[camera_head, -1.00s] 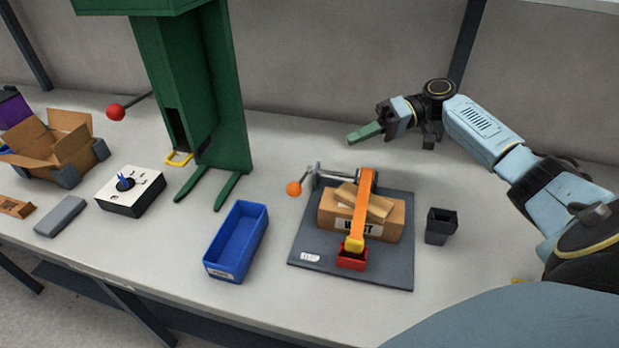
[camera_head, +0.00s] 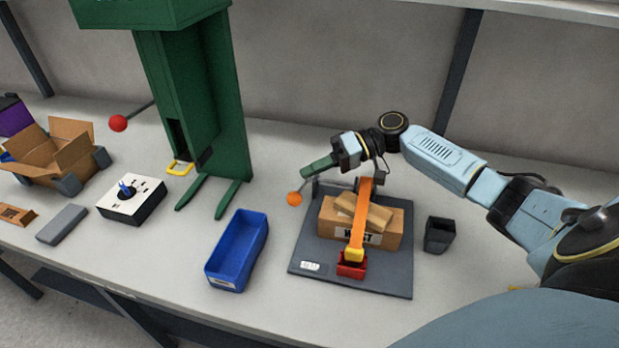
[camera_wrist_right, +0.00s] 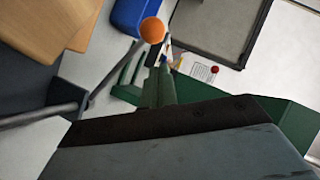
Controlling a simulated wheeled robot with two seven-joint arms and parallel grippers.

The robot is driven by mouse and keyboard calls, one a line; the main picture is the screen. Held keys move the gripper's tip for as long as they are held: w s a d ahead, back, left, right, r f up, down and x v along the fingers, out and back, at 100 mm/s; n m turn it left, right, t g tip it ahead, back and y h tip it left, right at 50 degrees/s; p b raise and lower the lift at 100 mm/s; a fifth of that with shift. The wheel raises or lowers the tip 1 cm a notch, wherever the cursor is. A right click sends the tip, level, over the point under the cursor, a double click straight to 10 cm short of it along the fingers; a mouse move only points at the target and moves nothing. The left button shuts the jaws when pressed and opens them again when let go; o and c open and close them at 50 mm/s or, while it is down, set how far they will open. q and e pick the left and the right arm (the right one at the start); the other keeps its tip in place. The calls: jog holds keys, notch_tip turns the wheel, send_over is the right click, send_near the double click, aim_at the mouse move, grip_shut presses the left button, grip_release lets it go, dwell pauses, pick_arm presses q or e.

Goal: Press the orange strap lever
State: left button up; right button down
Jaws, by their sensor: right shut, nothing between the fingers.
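The strap lever is a grey rod with an orange ball knob (camera_head: 295,198), at the left back of the dark base plate (camera_head: 310,250). The knob also shows near the top of the right wrist view (camera_wrist_right: 152,30). An orange strap (camera_head: 362,215) runs over a cardboard box (camera_head: 388,232) to a yellow and red buckle (camera_head: 353,260). My right gripper (camera_head: 306,174) is shut and empty, with its green fingertips just above and behind the knob in the head view. Whether they touch the lever, I cannot tell. My left gripper is not in view.
A blue bin (camera_head: 238,250) stands left of the plate, and a small black cup (camera_head: 439,234) stands right of it. A green press frame (camera_head: 215,110) with a red-knobbed handle (camera_head: 118,123) rises at the back left. A white switch box (camera_head: 132,200) sits further left.

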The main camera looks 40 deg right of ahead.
jog(key=shift+s+a+f, duration=0.65)
jog(key=shift+a+f, duration=0.15)
jog(key=shift+a, duration=0.2)
jog(key=shift+s+a+f+n+t+h+p, duration=0.2)
jog(key=shift+s+a+f+n+h+p, duration=0.05)
jog(key=shift+f+n+h, duration=0.3)
jog(key=shift+s+a+f+n+t+h+p, duration=0.2)
jog(key=shift+s+a+f+n+h, duration=0.05)
jog(key=shift+f+n+h, duration=0.3)
jog(key=w+r+v, duration=0.1)
jog(key=w+v, duration=0.1)
jog(key=v, duration=1.1)
jog(key=shift+w+d+b, duration=0.3)
jog(key=shift+w, duration=0.1)
